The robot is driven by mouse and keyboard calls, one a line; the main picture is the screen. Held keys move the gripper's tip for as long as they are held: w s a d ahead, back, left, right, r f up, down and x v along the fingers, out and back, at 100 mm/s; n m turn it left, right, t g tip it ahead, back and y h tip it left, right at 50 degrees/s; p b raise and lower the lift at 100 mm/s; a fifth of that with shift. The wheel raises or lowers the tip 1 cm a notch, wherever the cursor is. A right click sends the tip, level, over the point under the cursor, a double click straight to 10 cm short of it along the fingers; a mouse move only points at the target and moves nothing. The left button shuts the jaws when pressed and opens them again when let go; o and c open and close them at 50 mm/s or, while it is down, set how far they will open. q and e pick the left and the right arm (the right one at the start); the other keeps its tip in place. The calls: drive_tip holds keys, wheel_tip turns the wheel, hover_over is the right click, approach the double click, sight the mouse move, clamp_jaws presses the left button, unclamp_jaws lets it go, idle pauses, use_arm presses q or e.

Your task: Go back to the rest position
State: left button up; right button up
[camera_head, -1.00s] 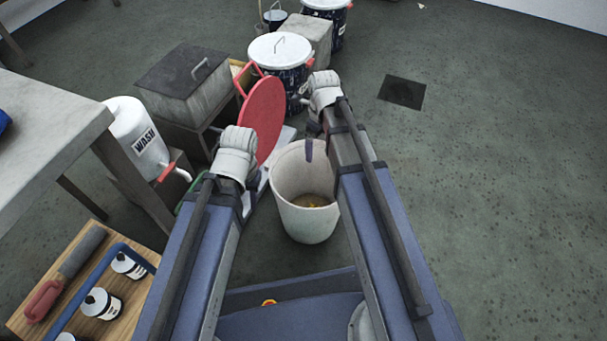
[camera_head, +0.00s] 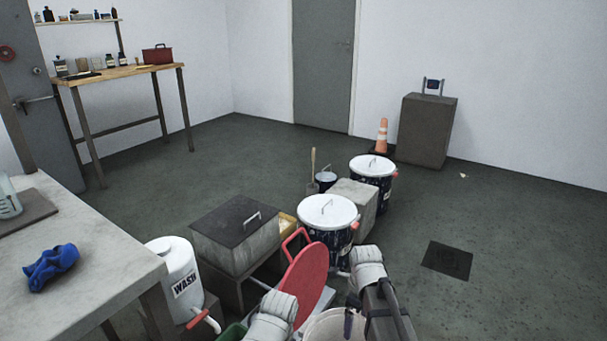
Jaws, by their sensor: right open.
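My right arm comes up from the bottom edge, right of centre. The dark tip of my right gripper (camera_head: 349,322) hangs over the rim of a pale bucket (camera_head: 322,328) and is open, with nothing seen in it. My left arm's white wrist (camera_head: 274,314) shows at the bottom, left of the bucket. The fingers of my left gripper are hidden or cut off, so I cannot tell their state. A red round lid with a handle (camera_head: 303,281) stands tilted just beyond the left wrist; I cannot tell whether it is held.
Lidded drums (camera_head: 328,218) and a grey box (camera_head: 356,204) stand ahead. A dark-lidded grey tank (camera_head: 238,247) and a WASH container (camera_head: 178,278) are left, beside a table (camera_head: 85,302) with a blue cloth (camera_head: 51,265). The floor on the right is open around a dark grate (camera_head: 447,259).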

drive_tip(key=s+a+r+n+h+p, duration=0.1)
drive_tip(key=s+a+n, duration=0.5)
drive_tip(key=n, duration=0.9)
drive_tip(key=s+a+n, duration=0.4)
drive_tip(key=s+n, duration=0.4)
drive_tip(key=n, duration=0.7)
wheel_tip(320, 180, up, 37)
drive_tip(key=p, duration=3.6)
drive_tip(key=shift+w+p, duration=0.2)
drive_tip(key=shift+p, duration=0.15)
drive_tip(key=shift+d+f, duration=0.1)
drive_tip(key=shift+f, duration=0.05)
drive_tip(key=shift+c, duration=0.2)
